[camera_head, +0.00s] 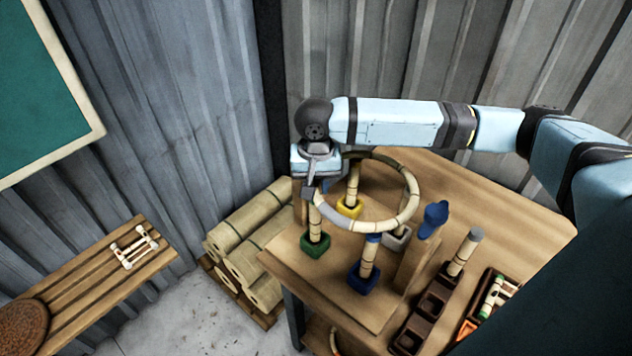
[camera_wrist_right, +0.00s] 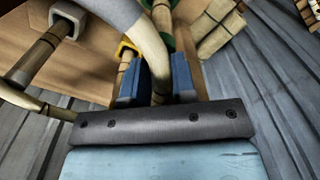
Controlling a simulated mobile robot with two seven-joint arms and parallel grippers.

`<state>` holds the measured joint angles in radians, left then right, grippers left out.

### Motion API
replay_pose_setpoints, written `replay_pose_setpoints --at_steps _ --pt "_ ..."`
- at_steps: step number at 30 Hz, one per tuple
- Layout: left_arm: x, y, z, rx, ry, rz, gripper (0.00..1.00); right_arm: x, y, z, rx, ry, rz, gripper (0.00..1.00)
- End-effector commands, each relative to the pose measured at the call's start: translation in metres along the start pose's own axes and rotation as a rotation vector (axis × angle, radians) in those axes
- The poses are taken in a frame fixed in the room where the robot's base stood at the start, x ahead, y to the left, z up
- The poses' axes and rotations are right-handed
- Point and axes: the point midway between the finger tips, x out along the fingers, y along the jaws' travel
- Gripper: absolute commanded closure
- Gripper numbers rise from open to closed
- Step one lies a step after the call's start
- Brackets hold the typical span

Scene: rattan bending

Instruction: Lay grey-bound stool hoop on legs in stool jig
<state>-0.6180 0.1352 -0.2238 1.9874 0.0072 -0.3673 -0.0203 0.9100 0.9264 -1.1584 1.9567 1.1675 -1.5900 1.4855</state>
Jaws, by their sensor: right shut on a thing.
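My right gripper (camera_head: 316,186) is shut on the left side of the stool hoop (camera_head: 409,204), a pale rattan ring with a grey-bound stretch (camera_head: 328,211). The hoop is roughly level over the stool jig (camera_head: 335,280). Upright rattan legs stand in the jig's green cup (camera_head: 314,244), yellow cup (camera_head: 349,209), blue cup (camera_head: 363,279) and grey cup (camera_head: 396,238). The hoop lies close to the leg tops; I cannot tell whether it touches them. In the right wrist view, the hoop (camera_wrist_right: 160,75) passes between the blue fingers. My left gripper is out of view.
A wooden upright with a blue knob (camera_head: 435,215) stands at the jig's right. A dark rack (camera_head: 432,305) holds one rattan piece (camera_head: 464,252). A parts tray (camera_head: 487,310) sits further right. Rattan bundles (camera_head: 240,250) and a slatted bench (camera_head: 85,280) stand left of the table.

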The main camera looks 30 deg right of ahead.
Motion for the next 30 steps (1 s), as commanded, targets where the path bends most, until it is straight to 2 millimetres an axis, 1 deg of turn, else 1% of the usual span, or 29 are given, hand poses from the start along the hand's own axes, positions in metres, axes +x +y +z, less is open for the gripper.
replay_pose_setpoints --at_steps 2,3,6,14,17,20,22,30 --pt "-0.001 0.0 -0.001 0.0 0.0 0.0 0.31 0.0 0.0 0.0 0.0 0.0 0.0 1.0" --pt "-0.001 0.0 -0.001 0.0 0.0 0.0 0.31 0.001 0.0 0.0 0.0 0.0 0.0 0.7" --pt "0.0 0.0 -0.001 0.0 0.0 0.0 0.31 0.001 0.0 0.0 0.0 0.0 0.0 0.49" --pt "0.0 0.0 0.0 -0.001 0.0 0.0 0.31 0.0 0.0 0.0 0.0 0.0 0.0 0.49" --pt "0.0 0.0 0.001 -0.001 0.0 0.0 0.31 -0.004 0.0 0.0 -0.001 0.0 -0.001 0.49" --pt "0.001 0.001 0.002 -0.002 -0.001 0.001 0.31 -0.017 -0.001 0.0 -0.001 0.002 -0.003 0.49" --pt "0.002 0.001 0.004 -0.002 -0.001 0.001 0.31 -0.03 0.0 0.0 -0.001 0.002 -0.002 0.49" --pt "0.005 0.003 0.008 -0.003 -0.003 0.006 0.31 -0.088 -0.001 -0.001 0.0 0.002 -0.003 0.49"
